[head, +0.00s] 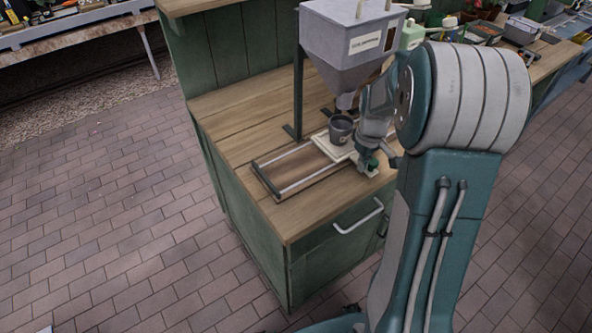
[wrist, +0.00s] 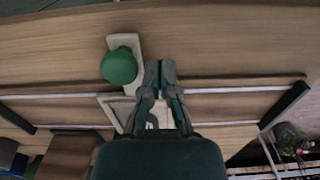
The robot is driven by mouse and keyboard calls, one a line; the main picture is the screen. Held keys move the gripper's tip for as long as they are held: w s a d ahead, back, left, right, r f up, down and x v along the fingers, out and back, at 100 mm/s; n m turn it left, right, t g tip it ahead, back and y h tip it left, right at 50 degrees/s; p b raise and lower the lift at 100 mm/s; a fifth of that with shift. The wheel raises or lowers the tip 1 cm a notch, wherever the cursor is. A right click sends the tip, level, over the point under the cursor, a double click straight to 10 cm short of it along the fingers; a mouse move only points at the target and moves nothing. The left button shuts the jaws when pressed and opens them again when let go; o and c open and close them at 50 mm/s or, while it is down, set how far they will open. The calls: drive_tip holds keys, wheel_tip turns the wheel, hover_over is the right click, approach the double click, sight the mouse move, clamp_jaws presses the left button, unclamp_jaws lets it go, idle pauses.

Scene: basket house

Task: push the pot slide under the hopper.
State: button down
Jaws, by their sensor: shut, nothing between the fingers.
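The pot slide is a pale plate (head: 328,148) between two metal rails on the wooden bench. A dark pot (head: 341,131) stands upright on it, close to the hopper's spout. The grey hopper (head: 345,75) is held up on a dark stand. A green knob (wrist: 120,66) sits on a pale tab at the slide's near side; it is partly hidden by my arm in the head view. My gripper (wrist: 160,68) is shut and empty, its fingertips just right of the knob in the wrist view. Whether they touch it is unclear. The pot is not clearly visible in the wrist view.
The rail frame (head: 268,182) has a dark end bar, and its left part is empty. The green cabinet (head: 335,250) has a metal handle at the front. Pots and trays stand on the bench at the back right. Brick floor at left is clear.

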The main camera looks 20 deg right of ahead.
drive_tip(key=shift+s+a+r, duration=0.1)
drive_tip(key=shift+a+r, duration=0.15)
drive_tip(key=shift+r, duration=0.55)
drive_tip(key=shift+s+a+r, duration=0.1)
drive_tip(key=shift+a+r, duration=0.15)
drive_tip(key=shift+r, duration=0.5)
drive_tip(key=shift+a+r, duration=0.25)
drive_tip(key=shift+r, duration=0.55)
drive_tip(key=s+a+r+m+t, duration=0.2)
drive_tip(key=s+a+r+t, duration=0.1)
drive_tip(key=s+a+r, duration=0.7)
drive_tip(key=s+a+r+m+t, duration=0.1)
drive_tip(key=s+a+r+t, duration=0.1)
drive_tip(key=s+a, duration=0.4)
drive_tip(key=s+r, duration=0.1)
drive_tip(key=s, duration=0.2)
drive_tip(key=shift+s+m+t, duration=0.2)
drive_tip(key=shift+m+t, duration=0.1)
